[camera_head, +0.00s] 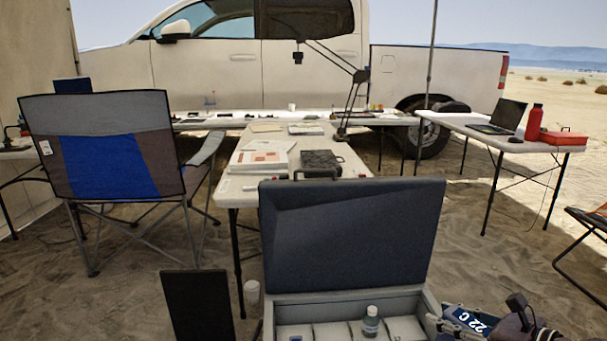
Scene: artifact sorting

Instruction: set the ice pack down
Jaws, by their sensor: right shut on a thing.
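My right gripper (505,318) is at the bottom right edge, partly cut off by the frame. It is shut on what looks like the ice pack (468,320), a blue and pale flat thing with "22 C" on it. The ice pack is beside the right rim of an open case (432,304); whether it touches the case or the ground I cannot tell. The case has a raised dark lid (350,235) and pale compartments, with a small capped bottle (371,323) in it. My left gripper is not in view.
A long white table (236,190) with papers and a black case (322,162) stands behind the lid. A folding chair (110,150) is at left, a black panel (197,305) left of the case. A right table (470,125) holds a laptop and red bottle. Sand lies between.

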